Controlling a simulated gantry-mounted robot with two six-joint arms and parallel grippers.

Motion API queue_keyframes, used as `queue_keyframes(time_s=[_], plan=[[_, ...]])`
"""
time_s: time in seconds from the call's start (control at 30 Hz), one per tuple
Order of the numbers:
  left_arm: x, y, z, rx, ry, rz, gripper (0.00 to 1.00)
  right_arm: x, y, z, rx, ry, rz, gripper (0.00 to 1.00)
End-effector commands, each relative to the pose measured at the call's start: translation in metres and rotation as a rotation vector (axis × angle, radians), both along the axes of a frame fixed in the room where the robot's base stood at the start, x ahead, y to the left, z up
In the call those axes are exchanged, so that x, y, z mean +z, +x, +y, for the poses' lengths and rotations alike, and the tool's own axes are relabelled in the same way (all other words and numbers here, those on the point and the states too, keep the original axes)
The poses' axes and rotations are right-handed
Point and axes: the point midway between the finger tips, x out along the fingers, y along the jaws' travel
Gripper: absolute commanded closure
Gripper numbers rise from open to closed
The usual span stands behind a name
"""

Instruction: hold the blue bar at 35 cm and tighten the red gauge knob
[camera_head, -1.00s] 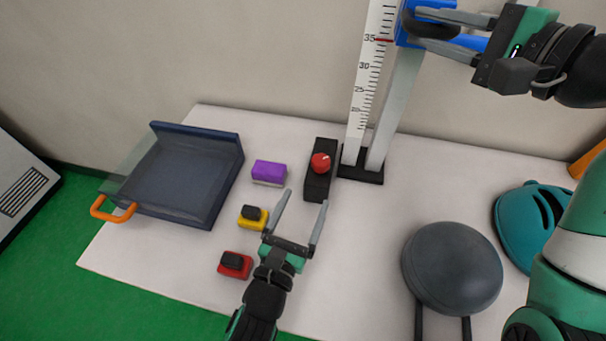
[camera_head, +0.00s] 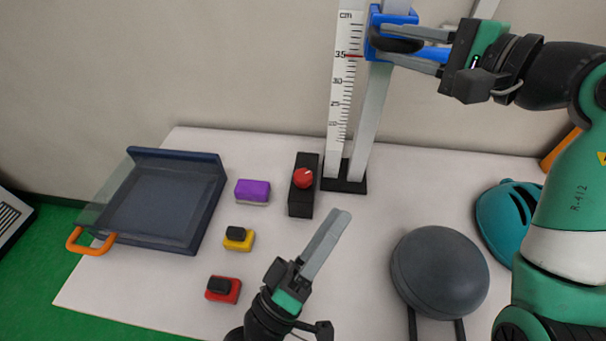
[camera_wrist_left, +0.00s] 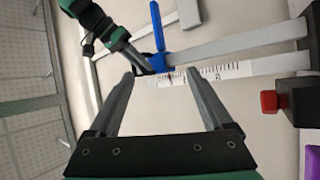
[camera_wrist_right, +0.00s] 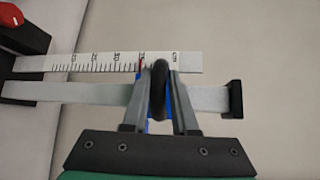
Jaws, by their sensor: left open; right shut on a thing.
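The blue bar (camera_head: 432,54) sits on the upright post beside the white scale (camera_head: 343,100), level with the red mark near 35. My right gripper (camera_head: 400,47) is shut on the bar's dark rounded grip, which also shows between the fingers in the right wrist view (camera_wrist_right: 160,88). The red gauge knob (camera_head: 303,177) is on top of a black box (camera_head: 301,202) left of the post's foot. It also shows at the right of the left wrist view (camera_wrist_left: 269,101). My left gripper (camera_head: 326,243) is open and empty, in front of the box and apart from the knob.
A round grey stool-like object (camera_head: 440,270) and a teal helmet (camera_head: 505,215) are at right.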

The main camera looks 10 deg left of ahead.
Motion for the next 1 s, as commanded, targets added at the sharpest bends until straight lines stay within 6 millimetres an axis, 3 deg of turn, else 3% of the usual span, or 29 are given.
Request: queue_keyframes(time_s=[0.1,0.23,0.4,0.5,0.7,0.87,1.0], plan=[[-0.028,0.009,-0.010,0.100,0.305,-0.032,0.16,0.001,0.000,0.001,0.001,0.000,-0.003,1.00],[-0.063,0.025,-0.002,0.242,0.640,-0.036,0.16,0.001,0.000,0.000,0.001,0.000,-0.003,1.00],[-0.097,0.045,0.035,0.449,1.011,-0.005,0.16,0.001,0.000,0.000,0.001,0.000,-0.003,1.00],[-0.103,0.051,0.057,0.555,1.154,0.011,0.16,0.001,0.000,0.000,0.001,0.000,-0.003,1.00],[-0.101,0.055,0.079,0.663,1.265,0.008,0.16,0.001,0.000,0.001,0.001,0.000,-0.003,1.00],[-0.099,0.058,0.079,0.670,1.267,0.005,0.16,0.001,0.000,0.001,0.001,0.000,-0.003,1.00],[-0.099,0.073,0.077,0.670,1.266,0.005,0.16,0.001,0.000,0.001,0.001,0.000,-0.003,1.00]])
